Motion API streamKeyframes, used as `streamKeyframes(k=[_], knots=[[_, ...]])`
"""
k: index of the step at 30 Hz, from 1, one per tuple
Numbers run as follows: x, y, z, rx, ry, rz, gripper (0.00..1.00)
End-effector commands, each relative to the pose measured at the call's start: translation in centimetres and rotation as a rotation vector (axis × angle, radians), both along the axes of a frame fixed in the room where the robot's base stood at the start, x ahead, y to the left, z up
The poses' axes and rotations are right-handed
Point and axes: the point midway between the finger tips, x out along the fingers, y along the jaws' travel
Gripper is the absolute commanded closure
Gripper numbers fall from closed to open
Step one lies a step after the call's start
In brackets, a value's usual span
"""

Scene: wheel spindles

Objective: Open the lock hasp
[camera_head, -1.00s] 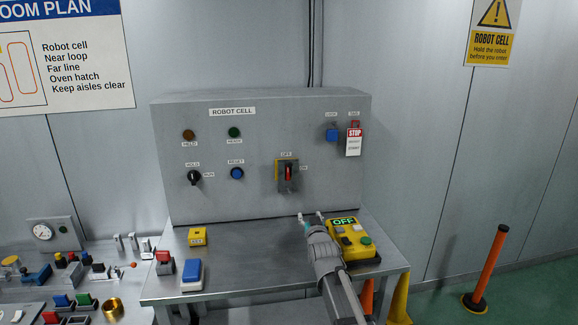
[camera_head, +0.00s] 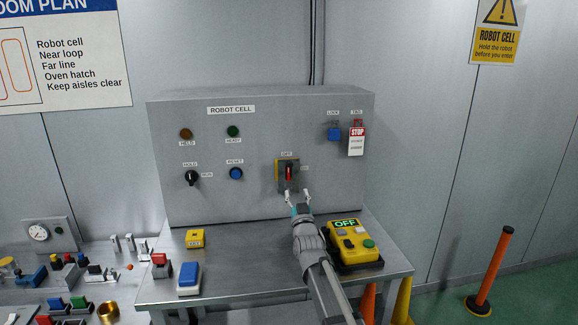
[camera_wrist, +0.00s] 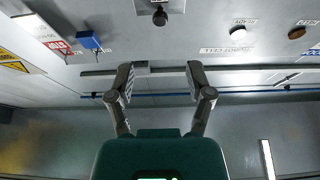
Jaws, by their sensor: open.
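The isolator switch (camera_head: 281,165), with a yellow plate and a red handle, is on the grey panel beside an OFF label. A dark grey part surrounds the red handle; I cannot make out the hasp separately, or whether it is open. My gripper (camera_head: 298,195) is open and empty, just below and slightly right of the switch in the head view, apparently not touching it. In the wrist view, my gripper (camera_wrist: 160,72) has its two fingers spread, and the switch (camera_wrist: 160,14) is cut off at the top edge.
The blue padlock (camera_head: 334,134) and STOP tag (camera_head: 356,141) hang on the panel's upper right. The HOLD knob (camera_head: 191,178) and blue RESET button (camera_head: 236,173) are left of the switch. The yellow control box (camera_head: 354,246) stands on the bench close right of my arm.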

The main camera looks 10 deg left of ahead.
Motion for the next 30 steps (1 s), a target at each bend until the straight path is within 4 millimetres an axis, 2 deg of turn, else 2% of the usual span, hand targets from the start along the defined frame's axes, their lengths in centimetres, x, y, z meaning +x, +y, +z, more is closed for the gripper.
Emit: streamKeyframes(k=[8, 24, 30], knots=[[2.2, 0.7, 1.0, -0.001, 0.001, 0.001, 0.33], [9.3, 2.8, 4.2, 0.0, 0.001, 0.002, 0.33], [11.2, 3.4, 4.9, 0.0, 0.001, 0.002, 0.33]])
